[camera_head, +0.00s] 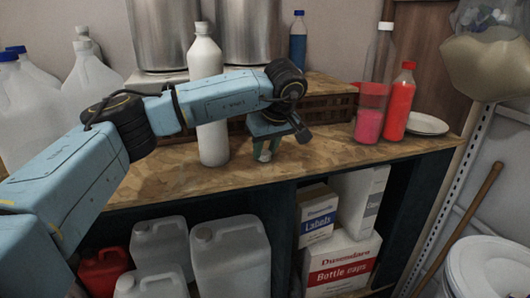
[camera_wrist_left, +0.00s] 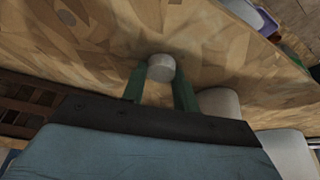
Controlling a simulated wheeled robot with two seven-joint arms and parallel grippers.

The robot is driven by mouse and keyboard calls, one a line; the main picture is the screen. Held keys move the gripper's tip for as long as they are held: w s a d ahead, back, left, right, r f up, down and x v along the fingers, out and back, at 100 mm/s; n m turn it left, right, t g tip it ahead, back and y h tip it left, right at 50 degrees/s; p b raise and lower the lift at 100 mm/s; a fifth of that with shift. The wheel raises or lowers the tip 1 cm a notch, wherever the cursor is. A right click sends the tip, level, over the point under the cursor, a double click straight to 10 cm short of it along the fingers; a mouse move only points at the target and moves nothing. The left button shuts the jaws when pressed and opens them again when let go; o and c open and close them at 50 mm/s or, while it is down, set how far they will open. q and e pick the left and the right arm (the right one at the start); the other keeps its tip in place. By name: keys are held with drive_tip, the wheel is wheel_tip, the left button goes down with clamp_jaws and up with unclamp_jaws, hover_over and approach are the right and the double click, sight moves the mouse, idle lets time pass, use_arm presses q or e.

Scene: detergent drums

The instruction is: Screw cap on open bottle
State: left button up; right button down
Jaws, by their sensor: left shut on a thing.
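My left gripper (camera_head: 266,152) points down close above the wooden worktop, just right of a tall white bottle (camera_head: 212,145). In the left wrist view, its green fingers (camera_wrist_left: 160,85) are shut on a small white round cap (camera_wrist_left: 161,67). The cap is hard to make out in the head view, at the fingertips. A pale rounded shape beside the fingers in the wrist view (camera_wrist_left: 218,103) looks like this bottle. My right gripper is not in view.
A blue bottle (camera_head: 298,40) and metal drums (camera_head: 248,35) stand behind. White jugs (camera_head: 90,85) crowd the left. The front middle is clear.

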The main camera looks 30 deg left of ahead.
sight(266, 153)
use_arm(q)
drive_tip(key=shift+r, duration=0.1)
